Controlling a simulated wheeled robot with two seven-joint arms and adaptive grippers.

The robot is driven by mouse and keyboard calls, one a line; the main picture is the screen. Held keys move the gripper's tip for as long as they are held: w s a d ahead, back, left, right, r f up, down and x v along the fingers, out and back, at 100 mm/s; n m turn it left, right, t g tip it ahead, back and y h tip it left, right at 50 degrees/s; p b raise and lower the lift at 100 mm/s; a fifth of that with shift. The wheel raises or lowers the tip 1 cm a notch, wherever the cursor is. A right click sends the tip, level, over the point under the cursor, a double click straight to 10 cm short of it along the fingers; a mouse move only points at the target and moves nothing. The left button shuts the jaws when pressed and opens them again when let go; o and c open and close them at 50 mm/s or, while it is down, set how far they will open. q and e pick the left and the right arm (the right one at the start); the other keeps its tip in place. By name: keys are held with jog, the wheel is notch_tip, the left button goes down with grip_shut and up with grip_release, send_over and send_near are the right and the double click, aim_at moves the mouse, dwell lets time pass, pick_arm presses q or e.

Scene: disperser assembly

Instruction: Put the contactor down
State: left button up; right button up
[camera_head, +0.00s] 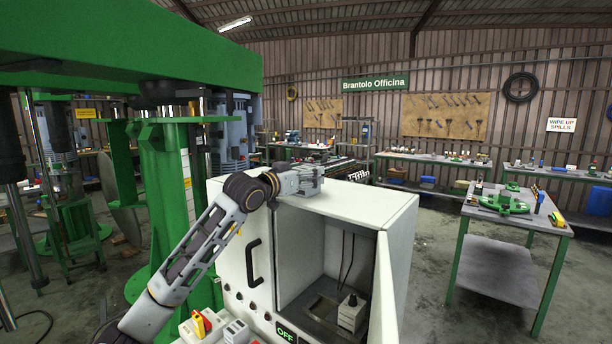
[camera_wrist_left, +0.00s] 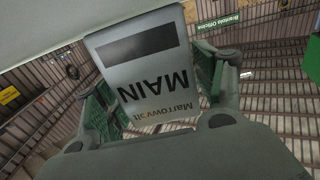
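The contactor is a light grey block (camera_wrist_left: 150,75) with a dark band and the words "MAIN" and "Marrowvolt", upside down in the left wrist view. It sits between the green-padded fingers of my left gripper (camera_wrist_left: 155,95), which appear closed on its sides. In the head view my left gripper (camera_head: 305,181) is at the top left of the white cabinet (camera_head: 362,200). The contactor is hard to tell from the gripper there, and I cannot tell whether it touches the cabinet top. My right gripper is not in view.
The cabinet front is open, with a small white block with a black knob (camera_head: 351,312) inside. A red and yellow switch (camera_head: 201,324) is at the lower left. A green machine (camera_head: 170,190) stands at left. A worktable (camera_head: 500,270) stands at right, with clear floor between.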

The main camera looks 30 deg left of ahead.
pick_arm(q)
jog(key=shift+r, duration=0.1)
jog(key=shift+s+a+b, duration=0.1)
jog(key=shift+s+b, duration=0.3)
jog(key=shift+s, duration=1.95)
jog(key=shift+s+a+b, duration=0.15)
jog(key=shift+s+b, duration=0.4)
jog(key=shift+s, duration=0.6)
jog(key=shift+s+a+b, duration=0.15)
jog(key=shift+s+b, duration=0.15)
jog(key=shift+s, duration=0.95)
jog(key=shift+s+a+b, duration=0.1)
jog(key=shift+s+b, duration=0.2)
jog(key=shift+s, duration=0.95)
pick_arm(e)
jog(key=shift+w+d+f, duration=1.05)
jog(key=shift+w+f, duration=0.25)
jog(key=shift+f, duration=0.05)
